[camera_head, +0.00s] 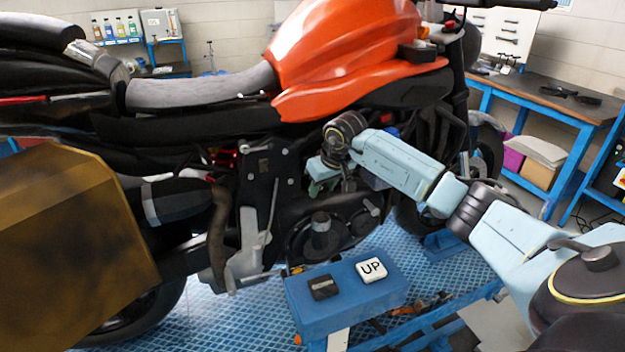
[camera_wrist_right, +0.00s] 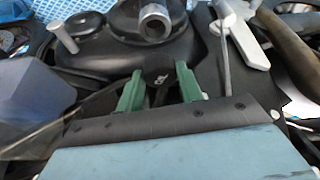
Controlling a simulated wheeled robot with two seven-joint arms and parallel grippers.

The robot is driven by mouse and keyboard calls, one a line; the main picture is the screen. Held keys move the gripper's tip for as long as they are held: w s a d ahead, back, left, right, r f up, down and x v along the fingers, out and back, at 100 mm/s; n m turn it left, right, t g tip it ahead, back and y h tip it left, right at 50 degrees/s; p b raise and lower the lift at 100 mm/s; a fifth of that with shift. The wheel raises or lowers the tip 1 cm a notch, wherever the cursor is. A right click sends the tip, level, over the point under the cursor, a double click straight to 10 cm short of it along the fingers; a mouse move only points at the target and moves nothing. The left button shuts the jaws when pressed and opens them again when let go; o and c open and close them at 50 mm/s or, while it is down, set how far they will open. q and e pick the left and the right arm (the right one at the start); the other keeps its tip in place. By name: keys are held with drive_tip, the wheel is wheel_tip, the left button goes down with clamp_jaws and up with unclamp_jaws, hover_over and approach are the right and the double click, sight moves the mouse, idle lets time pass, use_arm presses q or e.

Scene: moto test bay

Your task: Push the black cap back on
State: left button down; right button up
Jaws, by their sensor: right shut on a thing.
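My right gripper (camera_head: 322,178) reaches in from the right to the side of the orange motorcycle (camera_head: 350,55), above the round engine cover. In the right wrist view its green fingers (camera_wrist_right: 158,90) are closed around a small black piece, which looks like the black cap (camera_wrist_right: 158,74). The cap is held in front of the dark engine casing; whether it touches anything there I cannot tell. A short metal-rimmed round neck (camera_wrist_right: 155,22) stands up from the casing beyond the fingers, apart from the cap. In the head view the cap is too small to make out. My left gripper is not in view.
A blue stool (camera_head: 340,312) stands below the engine with a white UP block (camera_head: 372,270) and a black block (camera_head: 323,287) on it. A brown box (camera_head: 75,250) fills the left front. A blue-legged bench (camera_head: 545,97) stands at the right.

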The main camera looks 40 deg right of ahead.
sight(325, 194)
drive_tip(key=shift+s+f+b, duration=0.15)
drive_tip(key=shift+f+b, duration=0.2)
drive_tip(key=shift+f, duration=0.35)
drive_tip(key=shift+f+b, duration=0.65)
drive_tip(key=shift+f, duration=0.65)
drive_tip(key=shift+f+b, duration=1.15)
drive_tip(key=shift+f, duration=0.2)
drive_tip(key=shift+r, duration=0.15)
drive_tip(key=shift+f+b, duration=0.25)
drive_tip(key=shift+b, duration=0.5)
idle(0.3)
drive_tip(key=o, duration=1.5)
